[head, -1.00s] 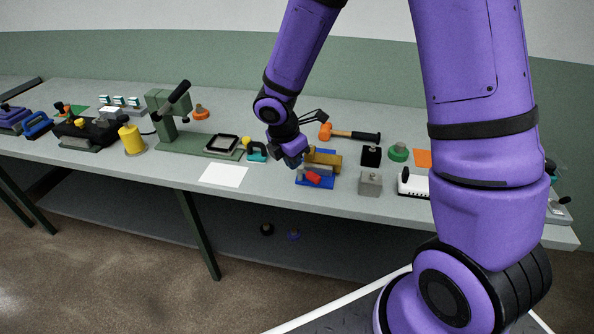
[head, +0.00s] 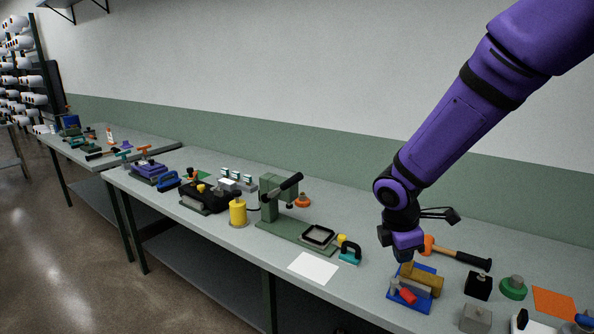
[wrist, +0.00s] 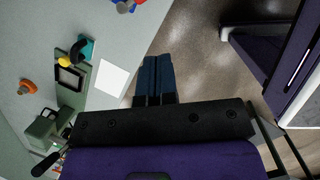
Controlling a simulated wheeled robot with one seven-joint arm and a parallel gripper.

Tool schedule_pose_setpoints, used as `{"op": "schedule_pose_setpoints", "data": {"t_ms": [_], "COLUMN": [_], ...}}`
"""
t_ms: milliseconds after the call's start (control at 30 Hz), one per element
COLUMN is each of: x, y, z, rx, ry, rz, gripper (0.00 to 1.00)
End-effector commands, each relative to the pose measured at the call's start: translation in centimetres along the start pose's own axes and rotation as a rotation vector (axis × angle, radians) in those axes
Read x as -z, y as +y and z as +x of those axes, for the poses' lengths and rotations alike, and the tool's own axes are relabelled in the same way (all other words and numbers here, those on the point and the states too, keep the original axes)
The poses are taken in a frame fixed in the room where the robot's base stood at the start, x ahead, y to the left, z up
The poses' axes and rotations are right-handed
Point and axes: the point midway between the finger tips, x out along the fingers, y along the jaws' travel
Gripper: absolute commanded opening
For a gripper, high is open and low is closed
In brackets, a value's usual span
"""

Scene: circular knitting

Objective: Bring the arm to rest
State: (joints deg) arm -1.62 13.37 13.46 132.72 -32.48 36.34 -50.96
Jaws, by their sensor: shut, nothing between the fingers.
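My purple arm (head: 455,130) reaches down over the grey workbench from the upper right in the head view. My gripper (head: 404,255) is at its lower end, just behind and above a blue fixture (head: 397,298) with a brass-coloured block (head: 425,276) and a red part. In the head view the fingertips are small and dark. In the wrist view my gripper (wrist: 154,60) shows its two dark blue fingers side by side, closed, with nothing between them. They show against the bench's front edge and the floor.
An orange-and-black hammer (head: 460,254), a black block (head: 478,286) and a green knob (head: 513,287) lie right. Open floor (head: 60,260) is in front.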

Motion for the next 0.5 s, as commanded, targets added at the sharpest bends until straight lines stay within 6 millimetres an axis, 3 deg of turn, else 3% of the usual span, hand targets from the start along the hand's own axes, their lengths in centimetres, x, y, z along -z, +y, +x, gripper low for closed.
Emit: {"op": "schedule_pose_setpoints", "data": {"t_ms": [100,500], "x": [-2.1,-7.1], "y": [-1.1,-7.2], "z": [-3.5,-12.7], "rx": [-0.036,-0.116], "ry": [0.000,0.085], "rz": [0.182,0.788], "gripper": [0.00,0.00]}}
